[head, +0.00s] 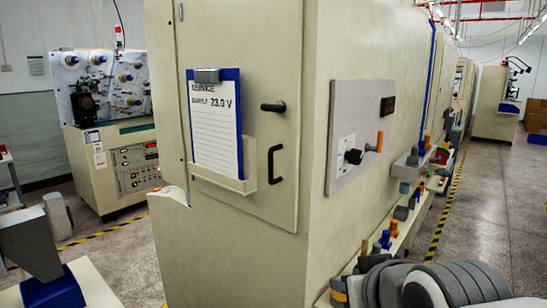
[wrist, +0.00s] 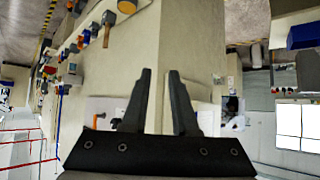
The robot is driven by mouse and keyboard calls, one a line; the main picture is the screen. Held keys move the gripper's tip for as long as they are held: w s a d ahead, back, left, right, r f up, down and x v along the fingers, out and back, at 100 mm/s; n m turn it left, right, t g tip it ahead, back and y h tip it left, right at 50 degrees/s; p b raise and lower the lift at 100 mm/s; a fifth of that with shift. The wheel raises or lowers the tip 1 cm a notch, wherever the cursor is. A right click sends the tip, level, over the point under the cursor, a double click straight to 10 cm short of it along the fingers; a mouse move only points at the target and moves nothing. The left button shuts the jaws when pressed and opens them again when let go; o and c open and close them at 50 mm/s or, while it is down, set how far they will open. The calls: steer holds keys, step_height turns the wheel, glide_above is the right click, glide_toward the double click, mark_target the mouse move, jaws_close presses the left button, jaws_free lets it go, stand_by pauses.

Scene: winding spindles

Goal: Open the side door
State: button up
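The side door (head: 265,60) is a beige panel on the near face of a tall beige cabinet (head: 390,35) in the head view. It looks closed. It carries a black lever latch (head: 274,107) and, below it, a black D-shaped pull handle (head: 275,164). A blue clipboard (head: 215,125) with a written sheet stands in a beige holder on the door. My gripper (wrist: 160,72) is open and empty in the wrist view, with beige cabinet surface beyond its fingers. I cannot make out the door handle there. In the head view the fingers cannot be made out.
The cabinet's right side has a control panel (head: 354,135) with knobs and a ledge (head: 398,225) with coloured parts. My arm (head: 430,285) fills the lower right of the head view. A grey-and-blue object (head: 45,250) is at lower left. Open floor (head: 130,255) lies left of the cabinet.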

steer(key=w+a+r+n+t+y, duration=0.1)
steer(key=w+a+r+t+y, duration=0.1)
steer(key=w+a+r+t, duration=0.3)
steer(key=n+t+y+p, duration=0.1)
steer(key=t+y, duration=0.1)
glide_toward(271, 165)
steer(key=p+x, duration=1)
steer(key=p, duration=0.2)
steer(key=shift+w+a, duration=0.1)
steer(key=shift+w, duration=0.2)
jaws_close()
stand_by(1.5)
